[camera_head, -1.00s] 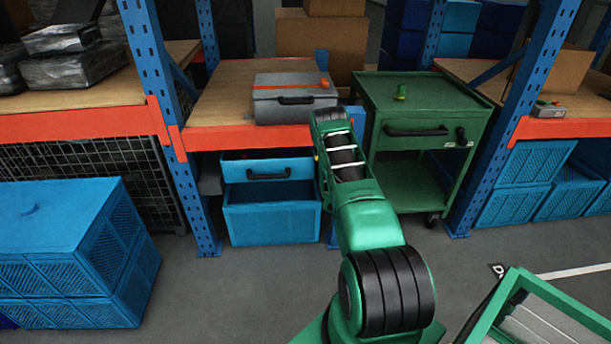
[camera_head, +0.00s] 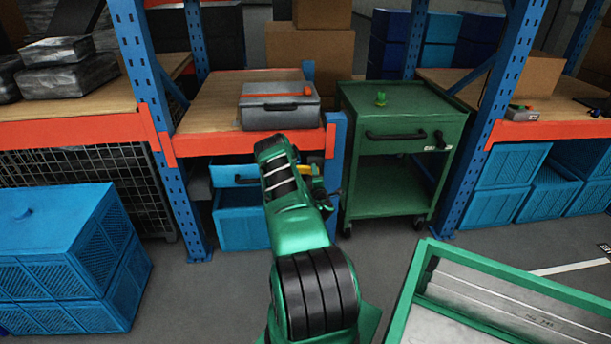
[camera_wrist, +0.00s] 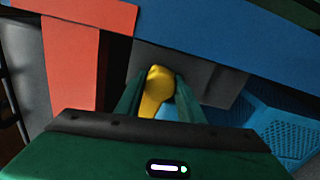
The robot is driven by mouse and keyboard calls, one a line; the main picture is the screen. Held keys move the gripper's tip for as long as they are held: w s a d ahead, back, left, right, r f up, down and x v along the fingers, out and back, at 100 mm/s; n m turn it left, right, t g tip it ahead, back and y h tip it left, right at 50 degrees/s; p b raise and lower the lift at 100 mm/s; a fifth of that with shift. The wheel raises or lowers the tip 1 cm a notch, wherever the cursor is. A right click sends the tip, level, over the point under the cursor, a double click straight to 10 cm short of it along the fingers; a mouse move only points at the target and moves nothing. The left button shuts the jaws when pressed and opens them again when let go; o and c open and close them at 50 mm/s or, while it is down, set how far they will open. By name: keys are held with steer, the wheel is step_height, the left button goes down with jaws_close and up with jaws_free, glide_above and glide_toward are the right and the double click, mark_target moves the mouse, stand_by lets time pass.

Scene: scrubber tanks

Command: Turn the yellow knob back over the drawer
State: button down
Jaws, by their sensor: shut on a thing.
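The yellow knob (camera_wrist: 153,92) stands between the two green fingers of my gripper (camera_wrist: 158,84) in the wrist view. The fingers are shut on it, and its rounded top shows between them. In the head view a little yellow shows just right of my wrist, by the blue post, but my arm hides most of the grip. The blue drawer (camera_head: 226,176) with a black handle is under the wooden bench, left of my wrist. My arm covers its right part.
A grey case (camera_head: 280,114) lies on the bench above, behind the orange beam (camera_head: 215,141). A green cart (camera_head: 385,185) stands to the right. Blue crates (camera_head: 75,255) are at the left. A green-framed tray (camera_head: 480,300) is at the front right.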

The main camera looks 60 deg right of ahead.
steer(key=shift+w+a+f+n, duration=0.2)
steer(key=shift+w+a+n, duration=0.05)
steer(key=shift+n, duration=0.25)
steer(key=c, duration=1.2)
jaws_free()
steer(key=shift+f, duration=0.1)
steer(key=shift+d+r, duration=0.1)
steer(key=shift+r, duration=0.1)
steer(key=shift+s, duration=0.1)
steer(key=shift+s, duration=0.2)
steer(key=v, duration=1)
steer(key=shift+a, duration=0.3)
